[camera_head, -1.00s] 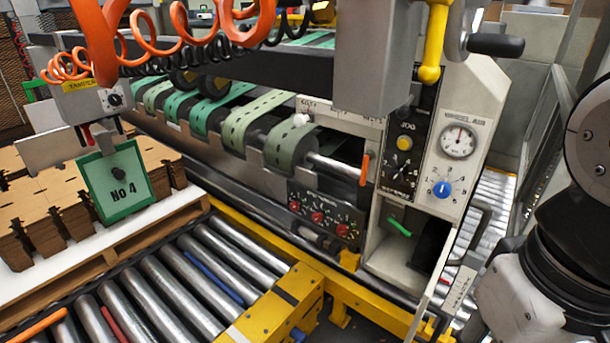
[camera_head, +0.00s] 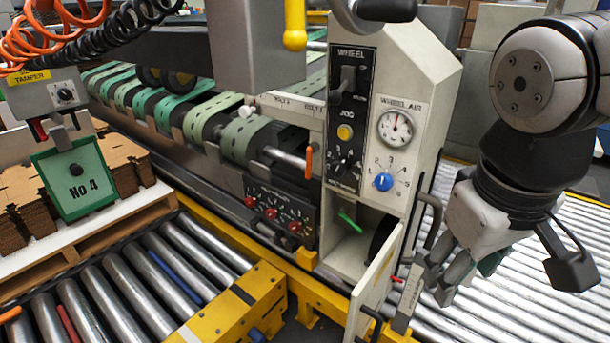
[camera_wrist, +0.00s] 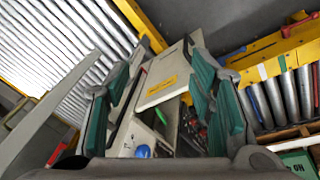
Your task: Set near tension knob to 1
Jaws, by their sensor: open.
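A black panel (camera_head: 268,210) on the side of the machine carries a row of red knobs in the head view. The closest red knob (camera_head: 295,226) sits at its right end; its dial setting is too small to read. My gripper (camera_head: 438,284) is at the right, in front of the open cabinet door and well apart from the knobs. In the wrist view my gripper (camera_wrist: 160,62) shows two green-padded fingers spread apart with nothing held between them. The red knobs show small and partly hidden behind the right finger there.
A blue wheel air knob (camera_head: 383,181) is above. Yellow rails (camera_head: 235,300) and rollers (camera_head: 125,275) lie in front; a roller conveyor (camera_head: 530,300) is at right.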

